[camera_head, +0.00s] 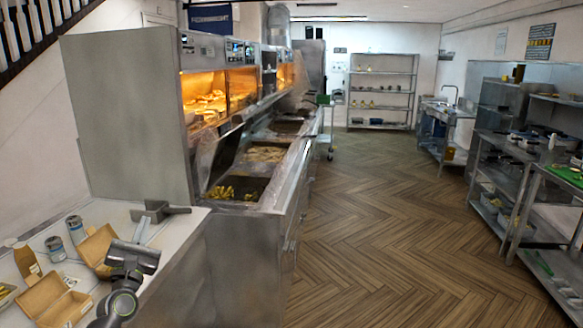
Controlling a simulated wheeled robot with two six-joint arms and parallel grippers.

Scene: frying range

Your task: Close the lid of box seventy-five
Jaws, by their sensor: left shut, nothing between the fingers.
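A brown cardboard box (48,296) stands open on the pale counter at the lower left. A second brown cardboard piece (97,246) stands tilted just behind it, beside my gripper. I cannot tell whether it is a lid or a separate box, and no number seventy-five can be read. My left gripper (152,220) reaches in from the bottom left over the counter. It is shut and empty, to the right of the cardboard and pointing away toward the back of the counter. My wrist hides part of the cardboard's right side. My right gripper is not in view.
The wooden floor (390,230) is open to the right.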

